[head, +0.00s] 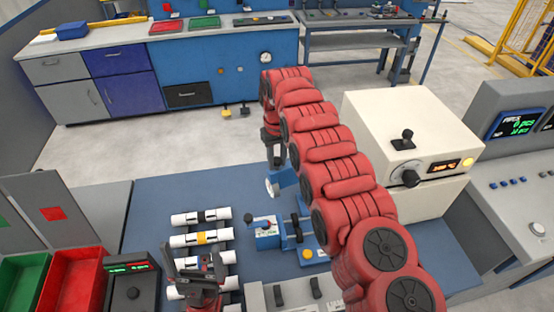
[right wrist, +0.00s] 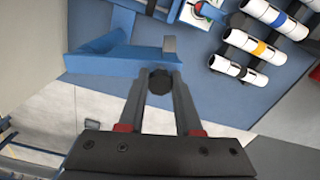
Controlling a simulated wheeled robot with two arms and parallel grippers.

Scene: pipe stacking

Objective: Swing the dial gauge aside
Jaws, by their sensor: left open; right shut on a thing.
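The dial gauge (head: 271,186) shows in the head view as a small pale round face beside a blue arm (head: 286,181), left of and behind the blue fixture (head: 268,232). In the right wrist view the blue arm (right wrist: 105,50) spans the upper left and middle. My right gripper (head: 277,162) is at this arm. In the right wrist view its fingers (right wrist: 161,76) are shut on a dark round knob (right wrist: 160,83) at the blue arm. My left gripper (head: 190,262) is open above the white pipes, near the front of the table.
Several white pipes with coloured bands (head: 200,238) lie on a rack left of the fixture. Green (head: 22,278) and red (head: 75,283) bins stand at the left. A cream box with a knob (head: 370,110) stands right. My right arm spans the middle.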

